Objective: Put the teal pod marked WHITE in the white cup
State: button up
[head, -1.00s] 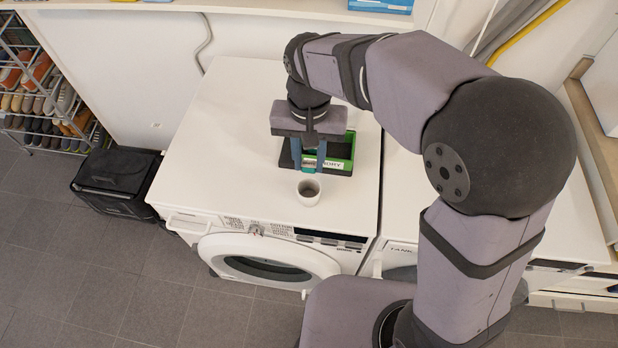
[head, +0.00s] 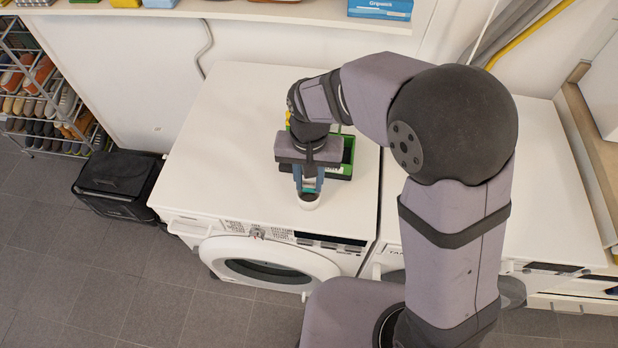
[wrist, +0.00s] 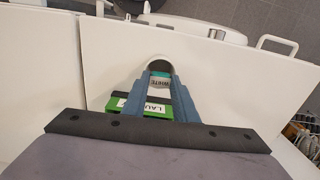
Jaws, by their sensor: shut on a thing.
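The teal pod (wrist: 161,74) with a label reading WHITE is gripped between the blue fingers of my gripper (wrist: 161,77). In the head view the pod (head: 309,184) shows as a small teal patch between the fingers. The white cup (head: 308,204) stands upright on the washer top near its front edge. My gripper (head: 309,187) is over the cup, with the fingertips at or just above its rim. In the wrist view the cup's rim (wrist: 159,57) shows just beyond the pod. I cannot tell whether the pod is inside the rim.
A green and black box (head: 347,160) with a lettered label sits just behind my gripper, partly hidden by it. The white washer top (head: 220,150) is clear to the left. A black bin (head: 115,180) stands on the floor at left.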

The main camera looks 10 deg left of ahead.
aim_at(309, 184)
jog(key=shift+f, duration=0.15)
jog(key=shift+f, duration=0.35)
jog(key=shift+f+b, duration=0.15)
jog(key=shift+b, duration=0.15)
jog(key=o, duration=1)
jog(key=shift+r+p, duration=0.35)
jog(key=shift+r, duration=0.4)
notch_tip(309, 184, up, 12)
jog(key=b, duration=0.1)
